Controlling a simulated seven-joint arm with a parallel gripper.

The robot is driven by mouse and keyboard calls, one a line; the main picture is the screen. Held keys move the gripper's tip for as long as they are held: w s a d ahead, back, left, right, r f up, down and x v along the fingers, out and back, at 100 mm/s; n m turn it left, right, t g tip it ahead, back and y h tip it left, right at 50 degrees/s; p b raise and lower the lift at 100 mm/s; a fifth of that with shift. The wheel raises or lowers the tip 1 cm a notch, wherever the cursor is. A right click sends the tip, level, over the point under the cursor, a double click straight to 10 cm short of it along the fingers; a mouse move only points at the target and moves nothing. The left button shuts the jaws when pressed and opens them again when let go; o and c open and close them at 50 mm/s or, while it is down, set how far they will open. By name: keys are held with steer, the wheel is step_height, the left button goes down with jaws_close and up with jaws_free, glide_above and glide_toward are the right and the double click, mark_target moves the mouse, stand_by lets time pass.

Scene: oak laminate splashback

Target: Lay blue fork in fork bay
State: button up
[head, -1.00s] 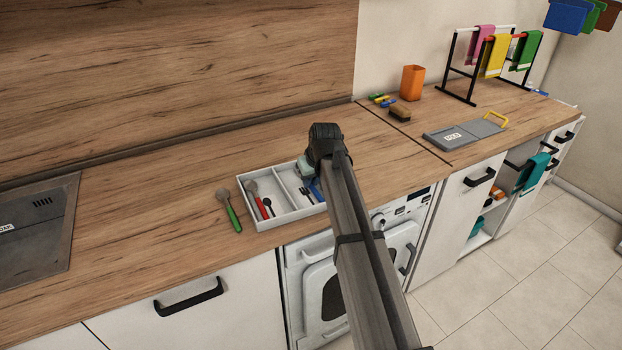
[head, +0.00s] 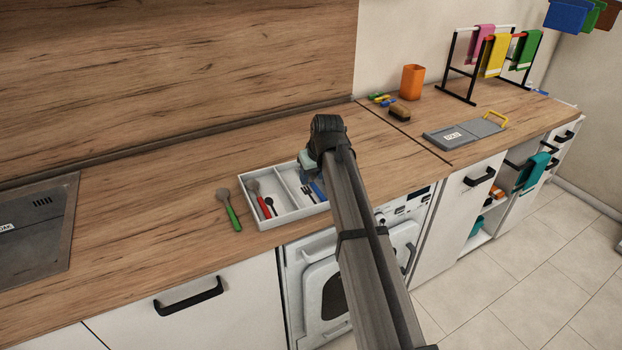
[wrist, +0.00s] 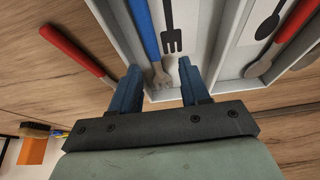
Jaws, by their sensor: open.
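The blue fork (wrist: 145,32) lies in the fork bay of the pale cutlery tray (head: 264,223), beside the dark printed fork sign (wrist: 172,30), which also shows in the head view (head: 307,192). Its blue handle (head: 319,189) shows partly in the head view beside my arm. In the wrist view its grey head lies between the tips of my gripper (wrist: 162,80). The jaws are open, with a gap on both sides of the fork. In the head view my gripper (head: 308,165) is over the tray's right part and partly hidden by the arm.
A red-handled spoon (wrist: 275,55) lies in the adjoining spoon bay. A green-handled spoon (head: 230,212) lies on the counter left of the tray. A red-handled utensil (wrist: 75,52) lies outside the tray on the fork-bay side. The counter behind the tray is clear.

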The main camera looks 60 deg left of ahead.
steer(key=v, duration=1.1)
steer(key=shift+s, duration=0.1)
